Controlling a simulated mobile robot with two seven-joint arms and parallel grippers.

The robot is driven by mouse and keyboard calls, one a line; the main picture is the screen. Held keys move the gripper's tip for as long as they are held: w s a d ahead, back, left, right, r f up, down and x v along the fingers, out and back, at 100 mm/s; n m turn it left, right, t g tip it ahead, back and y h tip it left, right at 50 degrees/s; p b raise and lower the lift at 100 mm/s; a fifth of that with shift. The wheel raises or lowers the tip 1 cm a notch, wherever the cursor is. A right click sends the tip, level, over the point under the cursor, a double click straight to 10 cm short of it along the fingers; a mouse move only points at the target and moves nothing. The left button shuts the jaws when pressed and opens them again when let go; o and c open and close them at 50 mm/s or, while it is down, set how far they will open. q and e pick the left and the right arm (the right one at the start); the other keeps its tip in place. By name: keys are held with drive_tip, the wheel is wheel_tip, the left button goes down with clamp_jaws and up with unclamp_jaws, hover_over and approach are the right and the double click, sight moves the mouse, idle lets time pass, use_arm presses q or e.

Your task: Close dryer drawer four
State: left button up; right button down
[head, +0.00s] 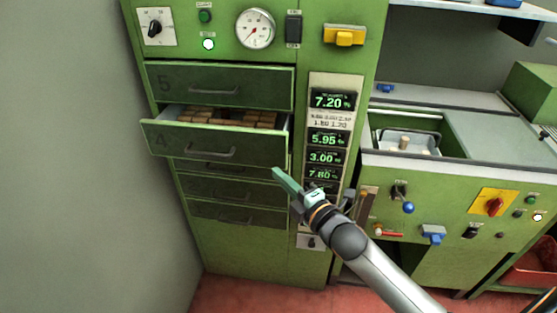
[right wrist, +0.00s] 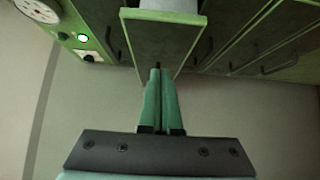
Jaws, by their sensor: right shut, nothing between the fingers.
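Dryer drawer four (head: 215,140) is a green drawer pulled out from the dryer cabinet, with a bar handle (head: 211,152) and the number 4 on its front. Rows of brown corks (head: 225,119) lie inside it. My right gripper (head: 275,172) is shut and empty, just right of and below the drawer's front right corner. In the right wrist view its closed green fingers (right wrist: 160,75) point at a green panel (right wrist: 160,45) that seems to be the drawer. I cannot tell whether they touch it. My left gripper is not in view.
Drawer five (head: 220,87) above is shut, and lower drawers (head: 237,213) look shut. A gauge (head: 256,28) and switches sit above. A column of green number displays (head: 328,139) is to the right. A bench with a metal tray (head: 409,141) stands further right.

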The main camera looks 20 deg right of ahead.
sight(268, 152)
drive_tip(key=w, duration=0.2)
drive_tip(key=w+d, duration=0.1)
drive_tip(key=w, duration=0.1)
drive_tip(key=shift+w, duration=0.4)
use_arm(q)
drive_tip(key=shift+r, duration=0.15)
use_arm(e)
drive_tip(key=shift+w+d, duration=0.4)
drive_tip(key=shift+w, duration=0.1)
